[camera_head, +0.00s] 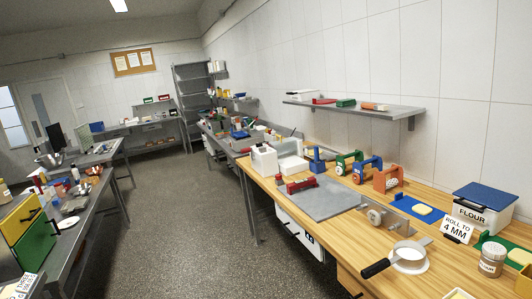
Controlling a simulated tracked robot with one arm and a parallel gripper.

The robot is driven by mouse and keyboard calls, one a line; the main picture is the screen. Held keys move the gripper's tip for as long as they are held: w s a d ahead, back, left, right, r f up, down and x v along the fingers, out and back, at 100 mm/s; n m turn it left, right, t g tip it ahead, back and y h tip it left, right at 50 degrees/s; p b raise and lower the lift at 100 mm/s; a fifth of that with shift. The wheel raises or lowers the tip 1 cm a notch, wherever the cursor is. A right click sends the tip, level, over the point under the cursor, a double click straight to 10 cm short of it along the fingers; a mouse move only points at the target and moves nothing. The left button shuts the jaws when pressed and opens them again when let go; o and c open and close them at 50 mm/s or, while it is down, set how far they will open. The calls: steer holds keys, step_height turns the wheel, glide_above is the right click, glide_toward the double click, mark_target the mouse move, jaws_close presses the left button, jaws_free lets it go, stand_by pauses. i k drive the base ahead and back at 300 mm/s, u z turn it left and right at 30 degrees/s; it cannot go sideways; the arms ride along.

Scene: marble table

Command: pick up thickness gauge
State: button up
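My gripper is not in view.
A wall shelf (356,107) hangs above. The aisle floor (180,220) is clear.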

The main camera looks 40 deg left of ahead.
mark_target(300, 185)
steer(key=u, duration=0.55)
steer(key=i, duration=1.05)
steer(key=u, duration=0.85)
steer(key=i, duration=2.25)
steer(key=z, duration=2.35)
steer(key=k, duration=0.3)
steer(key=u, duration=0.1)
